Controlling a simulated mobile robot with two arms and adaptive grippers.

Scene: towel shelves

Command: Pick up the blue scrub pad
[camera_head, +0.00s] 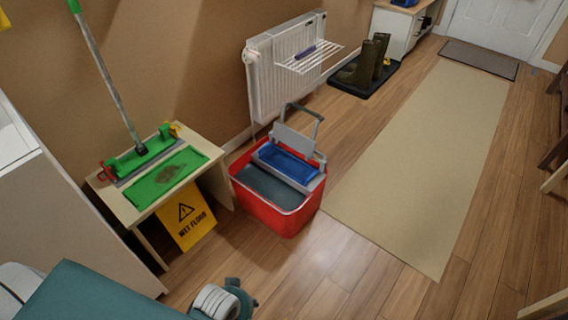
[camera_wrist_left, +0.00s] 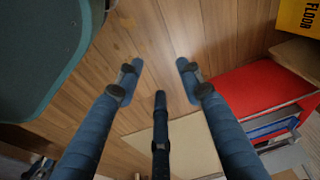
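A flat blue piece (camera_head: 287,162) lies in the wringer part of the red bucket in the head view; I cannot tell whether it is the scrub pad or part of the bucket. Another small blue thing (camera_head: 405,2) is cut off at the top edge, on a white cabinet. My left gripper (camera_wrist_left: 160,82) shows in the left wrist view with its blue fingers spread and nothing between them, above the wooden floor. The red bucket is to its right in that view. My right gripper is in neither view.
The red bucket (camera_head: 262,211) stands on the floor beside a low wooden table (camera_head: 133,214). A green cloth (camera_head: 167,177) and a green mop head (camera_head: 142,155) are on the table. A yellow wet-floor sign (camera_head: 187,219) leans there. A beige runner (camera_head: 430,160) lies clear at right.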

